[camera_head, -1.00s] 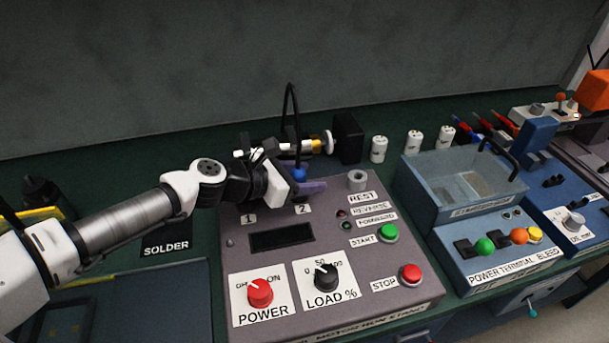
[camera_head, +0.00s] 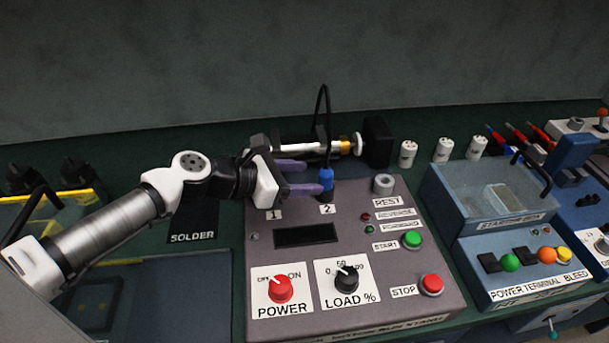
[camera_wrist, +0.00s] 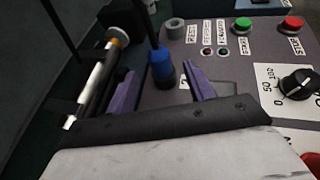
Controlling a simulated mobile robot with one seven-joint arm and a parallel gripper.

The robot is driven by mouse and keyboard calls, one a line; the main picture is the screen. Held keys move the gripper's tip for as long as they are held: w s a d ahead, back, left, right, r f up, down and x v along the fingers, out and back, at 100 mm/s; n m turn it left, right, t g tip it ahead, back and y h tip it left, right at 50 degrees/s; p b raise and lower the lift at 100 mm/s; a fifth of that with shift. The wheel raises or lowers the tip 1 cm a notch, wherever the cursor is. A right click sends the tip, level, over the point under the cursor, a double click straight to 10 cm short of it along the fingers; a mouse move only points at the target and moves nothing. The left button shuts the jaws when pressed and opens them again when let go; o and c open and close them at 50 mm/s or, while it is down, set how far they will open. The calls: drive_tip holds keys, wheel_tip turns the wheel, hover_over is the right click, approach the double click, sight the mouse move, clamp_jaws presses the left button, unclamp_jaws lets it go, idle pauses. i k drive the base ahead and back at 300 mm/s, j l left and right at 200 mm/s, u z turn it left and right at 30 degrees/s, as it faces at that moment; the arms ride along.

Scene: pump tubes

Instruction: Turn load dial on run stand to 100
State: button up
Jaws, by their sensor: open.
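The load dial (camera_head: 346,279) is a black knob on a white plate marked LOAD %, on the front of the grey run stand (camera_head: 385,300). The dial also shows at the right of the wrist view (camera_wrist: 298,84). My gripper (camera_head: 312,176) is open above the back left of the stand, behind and left of the dial. In the wrist view its purple fingers appear either side of a blue plug (camera_wrist: 161,66); I cannot tell whether they touch it.
The red power knob (camera_head: 280,289) sits left of the dial; green start (camera_head: 412,239) and red stop (camera_head: 432,284) buttons sit right. A black cable (camera_head: 325,110) rises from the blue plug. A blue-grey tank station (camera_head: 470,205) stands right. Space above the dial is clear.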

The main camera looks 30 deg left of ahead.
sight(346, 280)
drive_tip(key=k+l, duration=0.85)
